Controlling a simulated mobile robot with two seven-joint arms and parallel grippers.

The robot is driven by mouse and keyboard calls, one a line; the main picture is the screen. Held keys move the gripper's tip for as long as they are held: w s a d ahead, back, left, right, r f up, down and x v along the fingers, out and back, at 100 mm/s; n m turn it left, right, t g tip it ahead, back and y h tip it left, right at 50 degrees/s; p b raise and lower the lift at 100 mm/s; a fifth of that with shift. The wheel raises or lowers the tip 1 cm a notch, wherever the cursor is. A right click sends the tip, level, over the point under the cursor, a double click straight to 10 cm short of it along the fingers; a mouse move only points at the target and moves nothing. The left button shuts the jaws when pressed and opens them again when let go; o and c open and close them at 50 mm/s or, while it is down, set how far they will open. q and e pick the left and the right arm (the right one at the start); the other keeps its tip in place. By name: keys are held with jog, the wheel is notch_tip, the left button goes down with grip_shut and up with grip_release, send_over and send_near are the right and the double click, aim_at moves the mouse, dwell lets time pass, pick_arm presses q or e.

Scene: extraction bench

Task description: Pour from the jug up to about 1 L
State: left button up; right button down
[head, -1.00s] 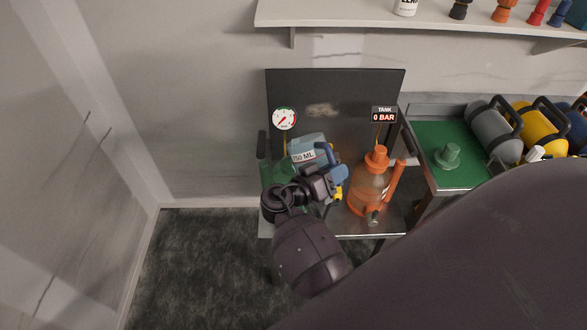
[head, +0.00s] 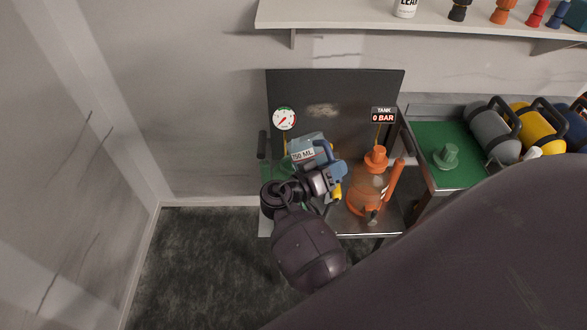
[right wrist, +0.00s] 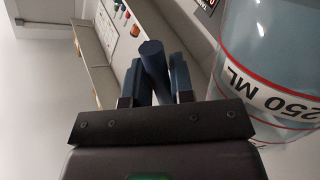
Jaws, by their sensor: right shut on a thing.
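The jug (head: 305,143) is pale blue and see-through, with a white label ending in "50 ML" and a blue handle. It also shows at the right of the right wrist view (right wrist: 275,60), its label steeply slanted there. My right gripper (head: 326,177) is shut on the blue handle; in the right wrist view the handle bar lies between the fingers (right wrist: 156,75). The jug is over the left part of the bench; I cannot tell whether liquid is flowing. An orange-topped tank (head: 376,158) with a clear body stands right of the jug. My left gripper is not in view.
A round gauge (head: 284,118) and a "TANK 0 BAR" display (head: 383,115) stand before a dark back panel (head: 340,90). A shelf (head: 350,14) runs above.

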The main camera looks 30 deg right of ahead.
aim_at(331, 153)
jog(key=shift+r, duration=0.2)
dwell(0.3)
jog(key=shift+w+r+n+p, duration=0.2)
jog(key=shift+r+n+p, duration=0.2)
jog(key=shift+r+p, duration=0.2)
dwell(1.0)
jog(key=shift+w+r+n+p, duration=0.25)
jog(key=shift+r+n+p, duration=0.15)
jog(key=shift+r+p, duration=0.15)
dwell(0.9)
jog(key=shift+w+r+n+p, duration=0.15)
jog(key=shift+r+n+p, duration=0.15)
jog(key=shift+p, duration=0.05)
jog(key=shift+r, duration=0.15)
dwell(0.9)
jog(key=shift+w+r+n+p, duration=0.3)
jog(key=shift+r+n+p, duration=0.1)
jog(key=shift+p, duration=0.15)
jog(key=shift+r, duration=0.1)
dwell(0.7)
